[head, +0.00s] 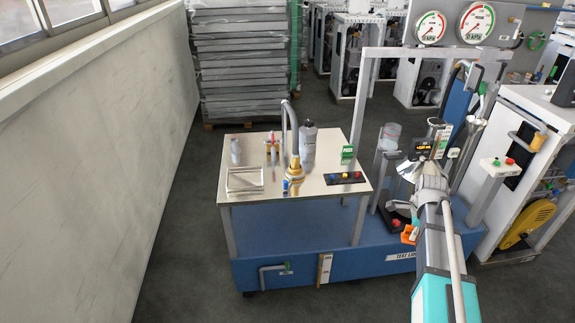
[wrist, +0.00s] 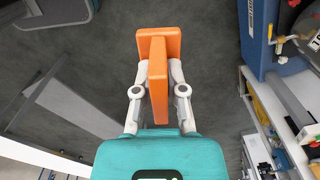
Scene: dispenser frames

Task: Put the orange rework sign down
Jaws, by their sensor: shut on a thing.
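The orange rework sign (wrist: 157,75) is between the fingers of my gripper (wrist: 158,82) in the wrist view. It has a wide plate at the far end and a narrow upright part toward my palm. Both fingers press on its sides. Grey floor shows around and beyond it. In the head view the orange sign (head: 408,234) shows small and partly hidden by my arm, at the right of the blue base near its front edge. My gripper's fingers are hard to make out there.
A bench (head: 222,190) on the blue base (head: 300,252) holds a bottle (head: 308,147), a green sign (head: 347,152), a wire tray (head: 245,180) and a black button panel (head: 344,178). A machine with a dark display (head: 424,146) stands behind my arm. White cabinets stand at right; floor at left is clear.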

